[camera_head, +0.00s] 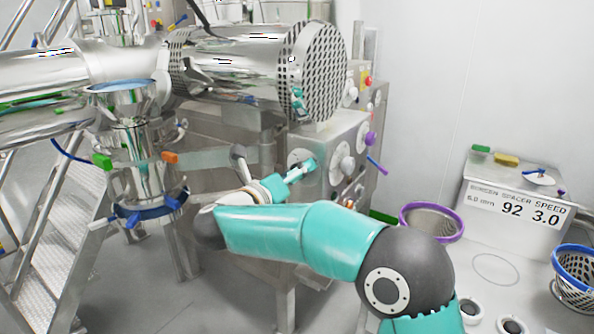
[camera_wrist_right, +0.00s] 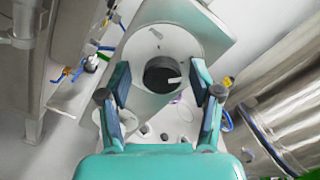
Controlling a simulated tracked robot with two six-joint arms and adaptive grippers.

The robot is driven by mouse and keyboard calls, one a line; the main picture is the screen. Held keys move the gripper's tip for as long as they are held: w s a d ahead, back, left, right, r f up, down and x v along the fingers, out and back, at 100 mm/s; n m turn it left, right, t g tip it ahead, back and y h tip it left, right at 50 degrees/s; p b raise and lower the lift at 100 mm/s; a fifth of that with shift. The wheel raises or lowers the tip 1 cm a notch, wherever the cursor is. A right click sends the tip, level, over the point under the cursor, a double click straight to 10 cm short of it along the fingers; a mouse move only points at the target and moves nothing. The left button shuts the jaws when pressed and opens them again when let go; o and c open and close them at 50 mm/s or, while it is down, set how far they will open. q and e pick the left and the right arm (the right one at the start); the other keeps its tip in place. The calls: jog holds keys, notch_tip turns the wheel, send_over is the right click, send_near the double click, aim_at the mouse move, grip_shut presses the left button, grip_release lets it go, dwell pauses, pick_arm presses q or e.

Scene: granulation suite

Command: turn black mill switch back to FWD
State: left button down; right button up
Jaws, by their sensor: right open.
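The black switch (camera_wrist_right: 160,77) is a round dark knob with a white pointer mark, on a large white disc (camera_wrist_right: 145,45) in the right wrist view. The pointer lies toward the right of the knob in that view. My right gripper (camera_wrist_right: 159,84) is open, with one teal finger on each side of the knob; I cannot tell whether either finger touches it. In the head view, my right gripper (camera_head: 302,172) is at the steel machine's front panel, before a white disc (camera_head: 298,157). The knob is hidden there behind the gripper. Any FWD lettering is unreadable. My left gripper is not in view.
A purple knob (camera_head: 370,139) and a red button (camera_head: 367,81) are on the steel machine to the right. A perforated steel drum (camera_head: 318,70) sits above the panel. A purple-rimmed basket (camera_head: 432,222) stands to the right, near a sign with screen, spacer and speed settings (camera_head: 512,207).

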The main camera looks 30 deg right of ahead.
jog(key=c, duration=1.1)
jog(key=shift+c, duration=0.2)
